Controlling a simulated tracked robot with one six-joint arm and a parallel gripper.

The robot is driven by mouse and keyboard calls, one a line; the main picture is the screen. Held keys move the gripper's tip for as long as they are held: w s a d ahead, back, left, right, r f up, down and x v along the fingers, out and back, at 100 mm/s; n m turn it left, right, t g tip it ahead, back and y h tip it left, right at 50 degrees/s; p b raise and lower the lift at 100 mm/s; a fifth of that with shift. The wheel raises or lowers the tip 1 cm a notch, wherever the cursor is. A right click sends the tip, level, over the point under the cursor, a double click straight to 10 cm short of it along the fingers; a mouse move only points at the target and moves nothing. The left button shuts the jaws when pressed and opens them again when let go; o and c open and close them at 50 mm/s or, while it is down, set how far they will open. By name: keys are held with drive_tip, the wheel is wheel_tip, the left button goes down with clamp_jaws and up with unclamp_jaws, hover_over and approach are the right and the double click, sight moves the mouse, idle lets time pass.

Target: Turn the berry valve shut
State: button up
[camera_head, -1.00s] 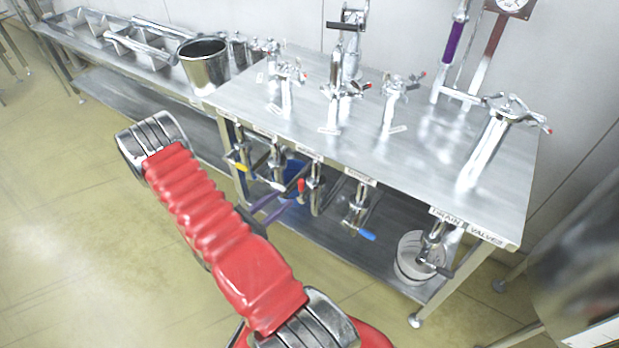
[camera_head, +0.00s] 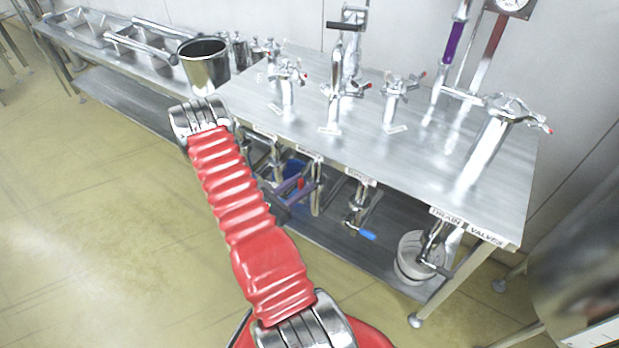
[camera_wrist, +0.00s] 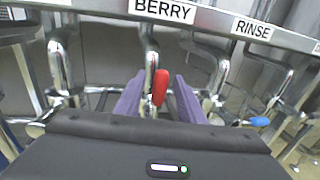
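The berry valve has a red lever (camera_wrist: 160,88) that hangs below the BERRY label (camera_wrist: 165,10) under the table's front edge in the wrist view. The red lever also shows small in the head view (camera_head: 301,184). My gripper (camera_wrist: 158,92) has two purple fingers, spread apart, one on each side of the red lever. The lever shows between them with a small gap on the right; contact cannot be told. In the head view my gripper (camera_head: 294,188) is partly behind my red arm, close to the red lever.
The rinse valve with a blue lever (camera_head: 367,235) hangs to the right under its label (camera_wrist: 252,28). A drain valve (camera_head: 430,252) and a white bucket (camera_head: 408,262) are farther right. Taps (camera_head: 394,98) stand on the steel table (camera_head: 440,160). The floor at left is clear.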

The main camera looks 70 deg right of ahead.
drive_tip(key=x, duration=0.4)
drive_tip(key=shift+s+d, duration=0.1)
drive_tip(key=shift+c, duration=0.4)
clamp_jaws()
